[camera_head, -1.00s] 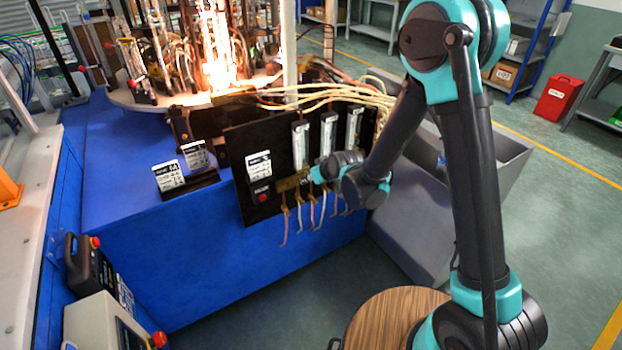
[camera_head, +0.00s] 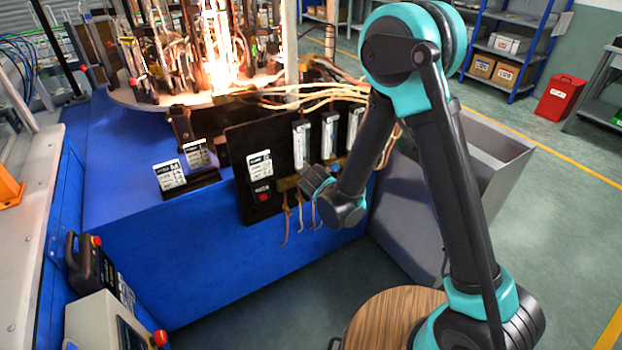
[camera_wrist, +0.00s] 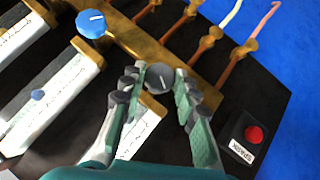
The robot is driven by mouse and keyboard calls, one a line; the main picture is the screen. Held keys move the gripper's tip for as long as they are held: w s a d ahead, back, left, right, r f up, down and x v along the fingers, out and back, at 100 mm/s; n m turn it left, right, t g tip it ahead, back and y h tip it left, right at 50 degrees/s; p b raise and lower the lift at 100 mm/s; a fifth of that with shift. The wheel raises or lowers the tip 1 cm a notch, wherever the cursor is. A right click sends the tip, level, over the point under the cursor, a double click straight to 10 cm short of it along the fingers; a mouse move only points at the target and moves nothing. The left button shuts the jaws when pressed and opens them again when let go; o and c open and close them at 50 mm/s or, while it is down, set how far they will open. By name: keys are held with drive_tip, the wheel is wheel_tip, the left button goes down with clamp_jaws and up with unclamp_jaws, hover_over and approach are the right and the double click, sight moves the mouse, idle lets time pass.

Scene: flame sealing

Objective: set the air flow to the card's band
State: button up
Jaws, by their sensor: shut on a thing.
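A black panel (camera_head: 235,150) carries three upright white flow tubes, the left (camera_head: 301,148), middle (camera_head: 329,132) and right (camera_head: 354,128). Brass fittings run below them. In the wrist view my gripper (camera_wrist: 160,82) is shut on a grey knob (camera_wrist: 158,76) with a pale mark, one finger on each side. A blue knob (camera_wrist: 91,23) sits apart beside it, with a tube behind. A small blue float (camera_wrist: 38,96) shows in one tube.
A red button (camera_wrist: 254,134) is close to the right finger in the wrist view. Copper pipes (camera_head: 285,222) hang below the panel. A bright flame (camera_head: 222,72) burns behind it. A grey bin (camera_head: 495,150) stands to the right.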

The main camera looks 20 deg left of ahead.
drive_tip(key=shift+n+t, duration=0.3)
drive_tip(key=shift+t, duration=0.1)
idle(0.3)
drive_tip(key=o, duration=1.1)
drive_tip(key=shift+o, duration=0.2)
drive_tip(key=shift+s, duration=0.15)
drive_tip(key=v, duration=1.1)
drive_tip(key=shift+s+r, duration=0.3)
